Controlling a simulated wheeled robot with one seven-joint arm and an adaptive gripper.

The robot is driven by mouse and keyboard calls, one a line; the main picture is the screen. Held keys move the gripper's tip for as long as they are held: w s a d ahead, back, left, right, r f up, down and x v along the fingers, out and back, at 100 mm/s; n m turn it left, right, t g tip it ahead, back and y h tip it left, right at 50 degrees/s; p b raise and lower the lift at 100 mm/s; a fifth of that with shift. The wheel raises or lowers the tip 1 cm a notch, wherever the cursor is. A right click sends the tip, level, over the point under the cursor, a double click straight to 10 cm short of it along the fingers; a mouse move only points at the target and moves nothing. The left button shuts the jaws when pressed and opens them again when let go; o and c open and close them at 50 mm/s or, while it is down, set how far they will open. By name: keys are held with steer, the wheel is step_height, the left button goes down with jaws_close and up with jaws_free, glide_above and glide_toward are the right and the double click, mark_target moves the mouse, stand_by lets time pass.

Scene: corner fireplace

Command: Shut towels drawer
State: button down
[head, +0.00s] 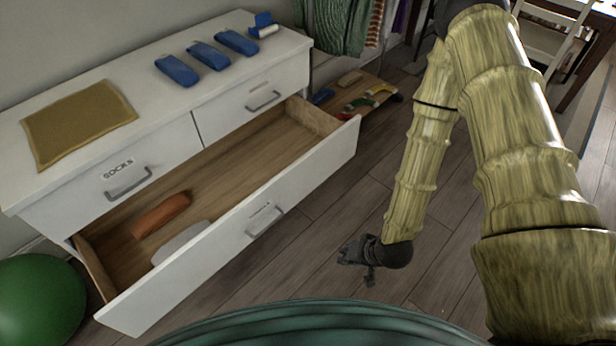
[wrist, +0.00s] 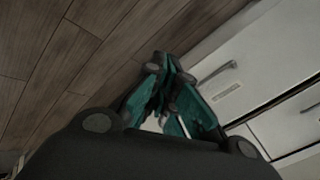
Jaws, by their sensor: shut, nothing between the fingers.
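A wide white drawer (head: 300,190) below the top row of the dresser is pulled out, showing its wooden inside. Its front has a grey handle (head: 264,222) and a small label too small to read, so I cannot confirm that it says towels. An orange-brown item (head: 160,215) and a pale item (head: 182,242) lie inside. My gripper (head: 350,252) is shut and empty, low over the floor, to the right of the drawer front and apart from it. In the wrist view my teal-fingered gripper (wrist: 170,75) has a white front with a handle (wrist: 218,73) to its right.
The white dresser (head: 140,62) carries a mustard cloth (head: 78,122) and several blue items. Its SOCKS drawer (head: 115,180) and right top drawer (head: 255,98) are shut. A green ball (head: 40,300) lies at left. A low wooden board (head: 365,98) stands behind. Wooden floor (head: 320,215) in front is clear.

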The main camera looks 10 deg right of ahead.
steer(key=w+f+m+t+y+b, duration=0.2)
steer(key=w+m+t+y+b, duration=0.3)
steer(key=w+b, duration=0.8)
steer(key=m+t+y+b, duration=0.1)
steer(key=t+y+b, duration=0.1)
steer(key=t+b, duration=0.4)
glide_toward(303, 161)
steer(key=shift+g, duration=0.6)
steer(key=b+x, duration=0.1)
steer(key=x, duration=0.1)
steer(key=b+x, duration=0.1)
steer(key=b, duration=0.1)
steer(key=b+x, duration=0.1)
steer(key=x, duration=0.1)
steer(key=shift+w+a+r+b, duration=0.15)
steer(key=shift+w+r+b, duration=0.15)
steer(key=shift+w, duration=0.05)
steer(key=shift+w+a+r, duration=0.1)
steer(key=shift+w+a, duration=0.25)
steer(key=shift+w, duration=0.15)
steer(key=shift+w, duration=0.1)
